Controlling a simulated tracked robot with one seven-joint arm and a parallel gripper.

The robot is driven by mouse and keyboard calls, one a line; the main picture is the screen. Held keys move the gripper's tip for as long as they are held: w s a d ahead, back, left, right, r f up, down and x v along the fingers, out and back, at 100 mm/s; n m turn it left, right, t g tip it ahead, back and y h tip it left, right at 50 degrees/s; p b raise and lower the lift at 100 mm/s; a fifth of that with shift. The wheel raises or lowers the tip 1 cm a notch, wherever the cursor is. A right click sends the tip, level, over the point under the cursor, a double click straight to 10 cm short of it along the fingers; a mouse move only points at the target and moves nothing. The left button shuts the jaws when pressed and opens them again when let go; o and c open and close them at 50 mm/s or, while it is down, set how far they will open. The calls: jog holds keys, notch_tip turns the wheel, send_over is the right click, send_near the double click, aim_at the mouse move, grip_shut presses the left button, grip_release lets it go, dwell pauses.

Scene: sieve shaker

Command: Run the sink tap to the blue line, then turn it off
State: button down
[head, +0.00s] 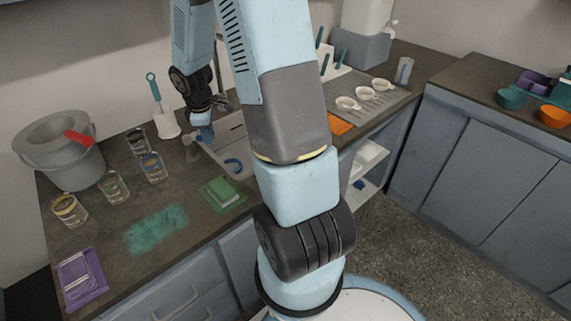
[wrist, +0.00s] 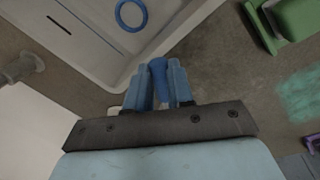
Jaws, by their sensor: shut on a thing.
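The sink (head: 237,133) is a pale basin set in the dark counter, partly hidden by my arm. It fills the upper left of the wrist view (wrist: 75,30). A blue ring (wrist: 131,14) shows in the basin, and it appears as a blue arc in the head view (head: 233,165). My gripper (head: 206,134) is at the sink's back left edge. In the wrist view its fingers (wrist: 160,82) are shut on an upright blue handle (wrist: 159,72), apparently the tap's. A grey fitting (wrist: 20,68) stands to the left. The water level cannot be told.
A green tray with a sponge (head: 222,192) lies in front of the sink. Several glass jars (head: 115,186) and a grey bucket (head: 68,150) stand to the left. A white brush holder (head: 166,124) is close to my gripper. Cups (head: 365,93) stand on the drainer at right.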

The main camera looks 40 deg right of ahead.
jog(key=shift+w+d+n+y, duration=0.1)
jog(key=shift+w+d+n, duration=0.1)
jog(key=shift+w+n, duration=0.5)
jog(key=shift+w+d+n+y, duration=0.1)
jog(key=shift+w+d+n, duration=0.2)
jog(key=shift+n, duration=0.75)
jog(key=shift+w+d+n+y, duration=0.15)
jog(key=shift+w+n, duration=0.35)
jog(key=shift+n, duration=0.35)
dwell(5.4)
